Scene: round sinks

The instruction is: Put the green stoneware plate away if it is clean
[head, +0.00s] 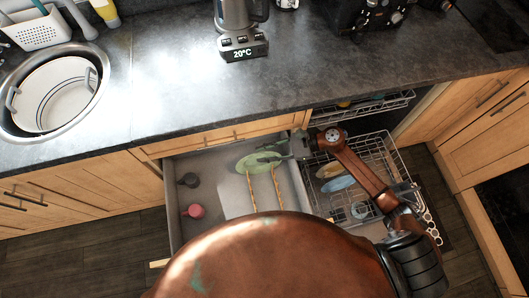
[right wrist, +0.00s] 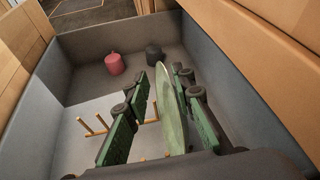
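The green stoneware plate (head: 256,163) is at the back right of the open drawer (head: 172,205), by the wooden pegs (head: 251,192). In the right wrist view the plate (right wrist: 171,112) stands on edge, close to the pegs (right wrist: 98,124); whether it rests in them I cannot tell. My right gripper (right wrist: 160,108) reaches down around it, one green finger on each side. A gap shows between the left finger and the plate; the right finger is close against or behind it. The visible face looks plain green, partly hidden by the fingers. My left gripper is out of view.
A dark pot (head: 188,180) and a pink-red pot (head: 194,211) sit at the drawer's left. The dishwasher rack (head: 392,160), pulled out at right, holds a blue plate (head: 340,184) and other dishes. The countertop (head: 180,90) overhangs behind, with a kettle (head: 237,18) and round sink (head: 99,72).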

